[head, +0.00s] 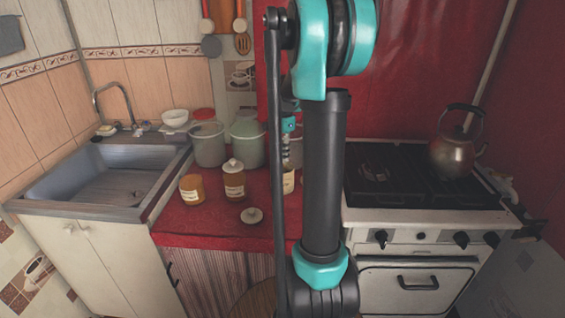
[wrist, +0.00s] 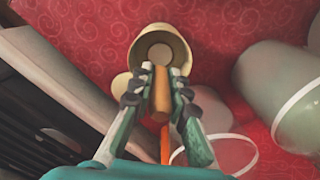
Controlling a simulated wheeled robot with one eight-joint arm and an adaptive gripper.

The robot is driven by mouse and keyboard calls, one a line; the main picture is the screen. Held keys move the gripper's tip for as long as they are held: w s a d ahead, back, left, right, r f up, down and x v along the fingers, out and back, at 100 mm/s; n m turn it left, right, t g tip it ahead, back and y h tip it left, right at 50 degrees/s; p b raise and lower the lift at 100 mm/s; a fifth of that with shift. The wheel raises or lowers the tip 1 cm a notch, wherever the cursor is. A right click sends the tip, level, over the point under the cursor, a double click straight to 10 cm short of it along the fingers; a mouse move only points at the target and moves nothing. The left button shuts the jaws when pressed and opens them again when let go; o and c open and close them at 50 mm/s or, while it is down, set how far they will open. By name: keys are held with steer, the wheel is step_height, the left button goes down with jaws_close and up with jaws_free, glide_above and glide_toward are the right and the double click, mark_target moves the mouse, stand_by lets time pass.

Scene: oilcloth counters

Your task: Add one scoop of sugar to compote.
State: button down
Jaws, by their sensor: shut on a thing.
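My gripper (wrist: 161,76) is shut on a brown-orange handle (wrist: 161,92) in the wrist view, seemingly a scoop or spoon handle; its far end is hard to make out. Just beyond the fingertips is an open cream jar (wrist: 178,36) with a round pale-brown patch inside. I cannot tell whether the held tool touches it. In the head view a labelled jar (head: 288,182) is partly hidden behind my arm. An open amber jar (head: 191,190), a lidded labelled jar (head: 234,184) and a loose lid (head: 251,215) are on the red counter. Which holds sugar is unclear.
Grey-green pots (head: 208,148) (head: 247,150) stand behind the jars, beside a white bowl (head: 175,118). The sink (head: 105,180) is left. The stove (head: 420,215) with a kettle (head: 456,150) is right. The counter's front strip is mostly clear.

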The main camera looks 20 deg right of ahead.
mark_target(282, 142)
steer(key=shift+r, duration=4.7)
steer(key=shift+s, duration=0.15)
